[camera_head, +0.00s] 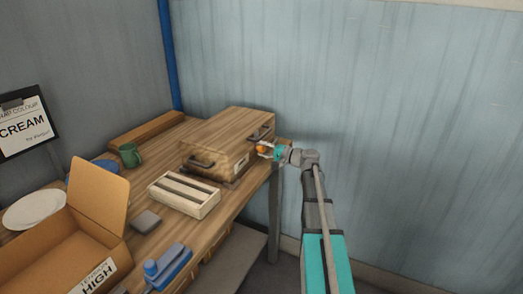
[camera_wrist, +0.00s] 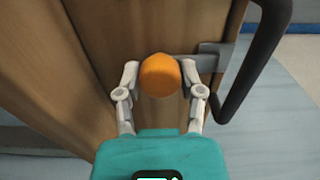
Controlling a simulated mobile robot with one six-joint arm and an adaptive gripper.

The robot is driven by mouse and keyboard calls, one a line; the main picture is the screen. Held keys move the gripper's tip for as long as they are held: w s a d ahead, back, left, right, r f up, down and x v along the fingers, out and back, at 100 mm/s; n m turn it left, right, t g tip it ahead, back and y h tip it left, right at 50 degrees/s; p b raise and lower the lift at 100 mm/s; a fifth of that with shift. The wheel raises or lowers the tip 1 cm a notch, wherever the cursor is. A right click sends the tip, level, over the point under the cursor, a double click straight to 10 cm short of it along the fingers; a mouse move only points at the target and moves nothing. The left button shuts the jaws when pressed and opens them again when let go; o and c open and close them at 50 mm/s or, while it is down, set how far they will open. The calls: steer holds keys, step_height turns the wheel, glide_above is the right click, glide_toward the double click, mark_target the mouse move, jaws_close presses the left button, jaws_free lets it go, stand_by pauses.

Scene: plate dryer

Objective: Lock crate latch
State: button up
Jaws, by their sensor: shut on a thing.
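The wooden crate (camera_head: 220,143) sits at the far right end of the table, with dark handles on its faces. The crate's wooden side fills much of the wrist view (camera_wrist: 130,30). An orange latch knob (camera_wrist: 160,75) stands out from that side, beside a grey metal bracket; it also shows small in the head view (camera_head: 261,149). My gripper (camera_wrist: 160,82) has its two fingers on either side of the orange knob and is shut on it. In the head view my gripper (camera_head: 270,151) reaches the crate from the right. The latch mechanism behind the knob is hidden.
A black handle (camera_wrist: 255,60) stands close to the right of my gripper. On the table (camera_head: 222,220) are a slatted wooden box (camera_head: 184,194), a green mug (camera_head: 130,154), an open cardboard box (camera_head: 65,245), plates (camera_head: 34,209) and a blue tool (camera_head: 168,268). A wall stands behind.

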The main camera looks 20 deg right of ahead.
steer(key=shift+d, duration=0.15)
steer(key=o, duration=1.2)
steer(key=shift+c, duration=0.2)
steer(key=shift+s, duration=0.1)
steer(key=v, duration=1.1)
steer(key=shift+s+d, duration=0.3)
steer(key=shift+s, duration=0.1)
